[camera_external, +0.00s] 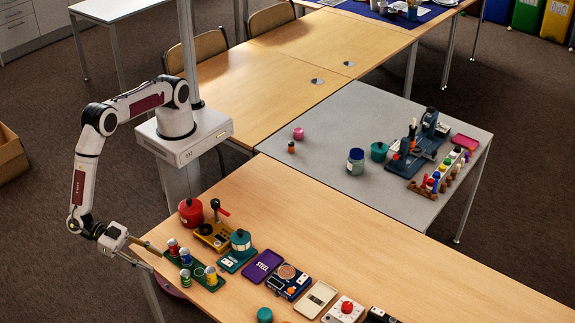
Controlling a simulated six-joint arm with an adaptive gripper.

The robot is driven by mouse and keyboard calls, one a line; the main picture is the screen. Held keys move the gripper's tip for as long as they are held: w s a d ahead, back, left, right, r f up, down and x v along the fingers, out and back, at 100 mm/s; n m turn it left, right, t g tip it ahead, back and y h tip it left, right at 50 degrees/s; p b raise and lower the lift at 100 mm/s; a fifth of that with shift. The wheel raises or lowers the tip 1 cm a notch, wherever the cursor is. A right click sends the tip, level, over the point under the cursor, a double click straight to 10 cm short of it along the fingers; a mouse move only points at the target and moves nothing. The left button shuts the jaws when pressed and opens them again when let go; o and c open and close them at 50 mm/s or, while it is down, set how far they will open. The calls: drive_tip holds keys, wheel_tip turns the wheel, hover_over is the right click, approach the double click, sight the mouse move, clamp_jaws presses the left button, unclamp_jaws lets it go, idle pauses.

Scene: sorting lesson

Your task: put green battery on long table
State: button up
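A green holder (203,283) at the left end of the near wooden table (420,275) carries several small upright cylinders that look like batteries. Two have red on them, and the front two, a left one (185,278) and a right one (211,276), show green and yellow. I cannot tell for sure which is the green battery. My gripper (153,257) is just left of the holder, at the table's left edge, pointing right. Its two fingers look spread, with nothing visible between them. Another long wooden table (290,75) stretches away behind my base.
A grey table (325,130) holds jars and a rack. The near table's right part is mostly clear.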

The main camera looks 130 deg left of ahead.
drive_tip(key=shift+w+r, duration=0.1)
drive_tip(key=w+r+h, duration=0.6)
drive_tip(key=w+r, duration=0.9)
drive_tip(key=r, duration=0.2)
drive_tip(key=w+a+r+m+g+h, duration=0.1)
drive_tip(key=a+r+m+h, duration=0.1)
drive_tip(key=a+r, duration=0.45)
drive_tip(key=a+r+m+g+h, duration=0.1)
drive_tip(key=a+r+h, duration=0.25)
drive_tip(key=r, duration=0.65)
drive_tip(key=s+a+r+m+g, duration=0.1)
drive_tip(key=s+a+r, duration=0.1)
drive_tip(key=s+a, duration=0.45)
drive_tip(key=s+a+r+m+g, duration=0.1)
drive_tip(key=s+a+r, duration=0.25)
drive_tip(key=a, duration=0.55)
drive_tip(key=s+a+f+g+y, duration=0.2)
drive_tip(key=s+a+f+y, duration=0.1)
drive_tip(key=s+a, duration=0.7)
drive_tip(key=s+a+f+g+y, duration=0.1)
drive_tip(key=s+a+f+y, duration=0.2)
drive_tip(key=s+a, duration=0.8)
wheel_tip(320, 180, down, 3)
drive_tip(key=s, duration=0.2)
drive_tip(key=shift+s+a+n+g, duration=0.2)
drive_tip(key=shift+s+n+g, duration=0.1)
drive_tip(key=shift+s+g, duration=0.1)
